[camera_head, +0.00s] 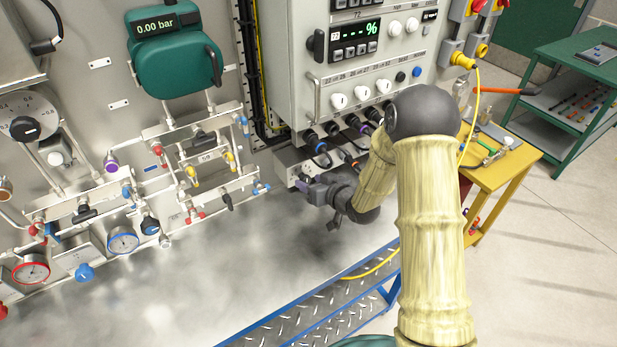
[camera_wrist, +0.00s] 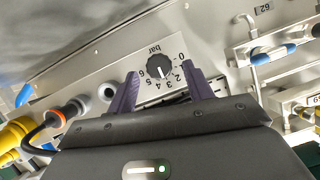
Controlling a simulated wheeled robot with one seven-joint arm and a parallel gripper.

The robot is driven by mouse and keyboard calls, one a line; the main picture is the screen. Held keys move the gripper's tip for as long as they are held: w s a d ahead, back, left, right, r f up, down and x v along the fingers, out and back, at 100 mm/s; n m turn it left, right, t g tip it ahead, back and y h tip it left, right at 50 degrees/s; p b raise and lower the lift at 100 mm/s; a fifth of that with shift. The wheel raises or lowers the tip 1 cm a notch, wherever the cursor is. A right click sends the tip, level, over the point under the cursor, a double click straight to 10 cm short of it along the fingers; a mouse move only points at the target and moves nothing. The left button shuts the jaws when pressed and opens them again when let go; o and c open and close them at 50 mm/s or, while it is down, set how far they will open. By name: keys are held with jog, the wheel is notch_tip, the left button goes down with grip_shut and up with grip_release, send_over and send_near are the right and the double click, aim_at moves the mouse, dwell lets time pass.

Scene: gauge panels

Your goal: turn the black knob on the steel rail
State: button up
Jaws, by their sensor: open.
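In the wrist view a round black knob (camera_wrist: 160,67) with a white pointer mark sits on a pale steel face. A printed scale from 0 to 6 marked "bar" surrounds it. My gripper (camera_wrist: 162,80) is open, with one purple finger to the left of the knob and one to the right. The knob appears in the gap just beyond the fingertips; whether they touch it I cannot tell. In the head view my gripper (camera_head: 301,186) is at the steel rail (camera_head: 284,161) below the grey cabinet. The knob is not clearly seen there.
Connectors with cables (camera_head: 322,148) hang close above my gripper. In the wrist view an orange-ringed plug (camera_wrist: 62,114) and a dark socket (camera_wrist: 108,91) lie left of the knob. Pipes with a blue sleeve (camera_wrist: 272,52) are to the right. A blue-edged tread-plate step (camera_head: 310,311) stands below.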

jog(key=shift+x, duration=1)
jog(key=c, duration=1)
jog(key=shift+o, duration=0.2)
jog(key=shift+f+b, duration=0.15)
jog(key=shift+b, duration=0.5)
jog(key=n+t+h+b, duration=0.1)
jog(key=n+b, duration=0.3)
jog(key=b, duration=0.4)
jog(key=n+t+h+b, duration=0.2)
jog(key=n+t+b, duration=0.1)
jog(key=b, duration=0.5)
jog(key=n+t+h+b, duration=0.2)
jog(key=n+b, duration=0.4)
jog(key=b, duration=0.3)
jog(key=shift+s+a+f, duration=0.3)
jog(key=shift+a+f, duration=0.05)
jog(key=shift+a, duration=0.05)
